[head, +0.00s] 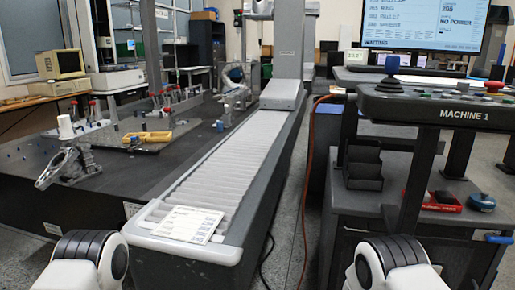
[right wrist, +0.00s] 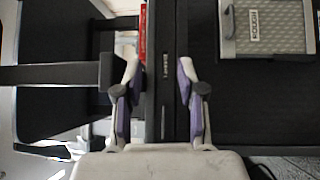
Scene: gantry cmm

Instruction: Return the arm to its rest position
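My right gripper (right wrist: 158,85) shows in the right wrist view, with its two purple-padded fingers spread apart and nothing between them. Behind the fingers is a dark upright edge or rail. In the head view, parts of my two arms show at the bottom left and bottom right, but neither gripper is visible there. My left gripper is out of view.
A grey machine bed with a ribbed cover (head: 215,165) runs away from me, a printed sheet (head: 188,224) on its near end. At right stands a control console (head: 440,108) labelled MACHINE 1. A dark table (head: 120,180) with fixtures is at left. Grey floor (head: 290,225) lies between.

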